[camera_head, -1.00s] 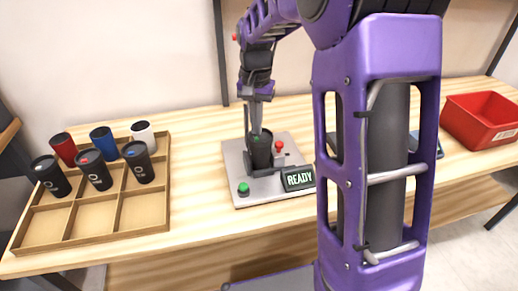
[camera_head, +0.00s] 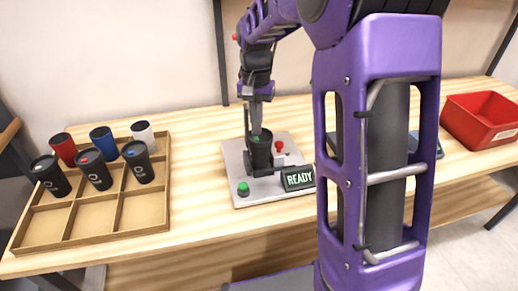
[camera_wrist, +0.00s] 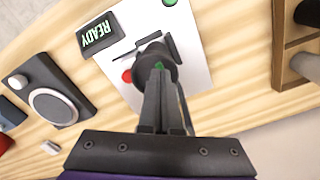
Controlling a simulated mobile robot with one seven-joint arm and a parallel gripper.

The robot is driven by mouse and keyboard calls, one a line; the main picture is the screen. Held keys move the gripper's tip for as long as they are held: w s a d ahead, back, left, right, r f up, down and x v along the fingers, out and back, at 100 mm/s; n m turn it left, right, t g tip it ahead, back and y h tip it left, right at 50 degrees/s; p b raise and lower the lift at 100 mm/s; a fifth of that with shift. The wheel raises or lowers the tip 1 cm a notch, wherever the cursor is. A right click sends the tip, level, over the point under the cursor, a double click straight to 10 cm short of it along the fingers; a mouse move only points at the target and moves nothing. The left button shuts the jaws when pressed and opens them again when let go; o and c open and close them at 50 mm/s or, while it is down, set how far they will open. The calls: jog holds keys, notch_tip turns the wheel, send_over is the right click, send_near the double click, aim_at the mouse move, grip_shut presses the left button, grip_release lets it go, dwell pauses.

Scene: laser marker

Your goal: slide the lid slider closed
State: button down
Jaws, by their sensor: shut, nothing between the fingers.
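A black tumbler (camera_head: 260,158) stands upright in the laser marker (camera_head: 240,190), a light grey plate with a dark holder. A bit of green also shows on the lid in the head view. My gripper (camera_head: 257,136) is shut and empty, pointing down at the lid. In the wrist view my fingertips (camera_wrist: 161,72) are right at the slider and partly hide it. I cannot tell whether they touch it.
The marker has a READY display (camera_head: 299,178), a green button (camera_head: 243,188) and a red button (camera_head: 279,146). A wooden tray (camera_head: 92,226) with several tumblers is at left. A red bin (camera_head: 478,120) is at right. Table between tray and marker is clear.

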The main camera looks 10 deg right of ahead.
jog(key=shift+f+b, duration=0.4)
jog(key=shift+f, duration=0.4)
jog(key=shift+w+p, duration=0.5)
jog(key=shift+w, duration=0.2)
dwell(1.2)
jog(key=shift+r, duration=0.15)
notch_tip(320, 180, up, 7)
jog(key=p, duration=0.6)
dwell(0.3)
dwell(0.4)
